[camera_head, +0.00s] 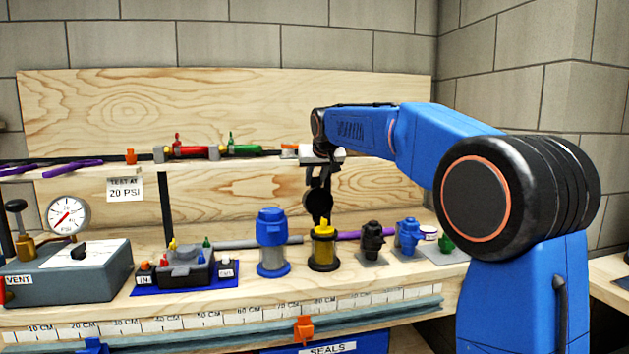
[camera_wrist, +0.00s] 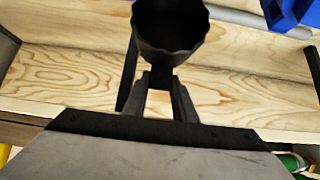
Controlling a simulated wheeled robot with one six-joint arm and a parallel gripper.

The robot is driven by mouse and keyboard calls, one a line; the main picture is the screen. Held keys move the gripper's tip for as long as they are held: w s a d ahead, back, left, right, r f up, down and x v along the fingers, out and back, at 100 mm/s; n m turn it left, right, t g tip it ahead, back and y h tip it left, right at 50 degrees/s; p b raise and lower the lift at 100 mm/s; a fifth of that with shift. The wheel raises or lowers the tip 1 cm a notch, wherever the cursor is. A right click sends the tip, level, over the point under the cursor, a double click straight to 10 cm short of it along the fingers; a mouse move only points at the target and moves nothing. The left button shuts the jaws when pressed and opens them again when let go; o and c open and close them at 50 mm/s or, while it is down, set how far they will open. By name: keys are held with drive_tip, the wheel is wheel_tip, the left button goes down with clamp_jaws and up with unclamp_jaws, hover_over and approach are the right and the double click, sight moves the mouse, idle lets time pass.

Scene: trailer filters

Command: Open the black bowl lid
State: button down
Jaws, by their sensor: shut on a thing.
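My gripper (camera_head: 319,178) hangs above the bench, shut on a black cup-shaped lid (camera_head: 318,208). In the wrist view, my gripper's fingers (camera_wrist: 160,85) close on the edge of the lid (camera_wrist: 170,30). The lid's round, scalloped opening faces the camera and its inside is dark and looks empty. The black bowl (camera_head: 323,263) stands upright on the bench just below, with a yellow insert (camera_head: 323,231) showing at its top. In the head view, the lid is above or behind the yellow insert; the exact gap cannot be told.
A blue-topped bowl (camera_head: 272,240) stands close to the left of the black bowl. A black fitting (camera_head: 371,241) and a blue fitting (camera_head: 407,236) stand to the right. Behind run a grey tube (camera_head: 295,240) and a purple one. A shelf (camera_head: 75,180) with tools is at the back.

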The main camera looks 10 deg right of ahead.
drive_tip(key=shift+s+r, duration=0.2)
drive_tip(key=shift+s, duration=0.4)
drive_tip(key=shift+s+r, duration=0.2)
drive_tip(key=shift+s, duration=0.35)
drive_tip(key=c, duration=1.4)
unclamp_jaws()
drive_tip(key=shift+c, duration=0.2)
drive_tip(key=shift+r, duration=0.1)
drive_tip(key=v, duration=1.7)
drive_tip(key=shift+s, duration=0.15)
